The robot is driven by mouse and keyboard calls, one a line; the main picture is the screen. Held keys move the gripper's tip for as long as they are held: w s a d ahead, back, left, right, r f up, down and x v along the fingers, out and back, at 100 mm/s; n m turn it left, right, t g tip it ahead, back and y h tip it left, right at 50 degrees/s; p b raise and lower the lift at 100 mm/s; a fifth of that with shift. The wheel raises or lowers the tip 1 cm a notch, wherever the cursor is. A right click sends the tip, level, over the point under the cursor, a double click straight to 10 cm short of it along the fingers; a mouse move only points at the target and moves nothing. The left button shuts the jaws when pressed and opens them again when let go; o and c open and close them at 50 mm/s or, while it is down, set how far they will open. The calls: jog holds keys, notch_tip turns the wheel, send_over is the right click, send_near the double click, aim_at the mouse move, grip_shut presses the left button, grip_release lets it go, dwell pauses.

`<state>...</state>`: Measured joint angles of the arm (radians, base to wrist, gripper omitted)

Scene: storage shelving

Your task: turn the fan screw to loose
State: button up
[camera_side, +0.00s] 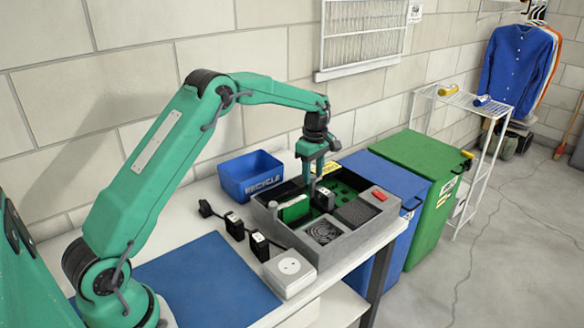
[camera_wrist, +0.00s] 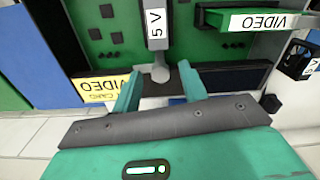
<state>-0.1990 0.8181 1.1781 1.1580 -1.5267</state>
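The fan (camera_side: 323,232) is a dark round grille in the front compartment of the grey box (camera_side: 338,250). I cannot make out its screw in either view. My gripper (camera_side: 314,186) points down over the back part of the box, behind the fan. In the wrist view my gripper (camera_wrist: 160,72) has its two green fingers apart. A dark grey part labelled 5V (camera_wrist: 157,25) lies ahead of the fingers, and its pale rounded end shows between the tips. I cannot tell whether the fingers touch it.
A green card (camera_side: 293,209) stands at the box's left; a red block (camera_side: 380,195) sits at its right. Black connectors (camera_side: 236,226) and a white socket box (camera_side: 289,272) lie in front. A blue recycle bin (camera_side: 250,177) stands behind. The blue mat (camera_side: 205,280) is clear.

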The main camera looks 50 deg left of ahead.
aim_at(313, 176)
jog(key=shift+r, duration=0.1)
notch_tip(313, 176, up, 7)
jog(key=shift+f, duration=0.1)
jog(key=shift+r, duration=0.4)
dwell(0.3)
jog(key=s+d+r+m+t, duration=0.2)
jog(key=s+d+r+m, duration=0.25)
jog(key=s+r, duration=0.3)
jog(key=s+d+r+m+t, duration=0.1)
jog(key=s+d+r+m, duration=0.2)
jog(key=s+r+m, duration=0.45)
jog(key=s+d+f+m+t, duration=0.1)
jog(key=s+d+f+m, duration=0.1)
jog(key=s, duration=0.8)
jog(key=s+d+f+m+t, duration=0.1)
jog(key=s+f+m, duration=0.3)
jog(key=s, duration=0.6)
jog(key=shift+d+f+m+t, duration=0.25)
jog(key=shift+d+m+t, duration=0.25)
jog(key=shift+m, duration=0.4)
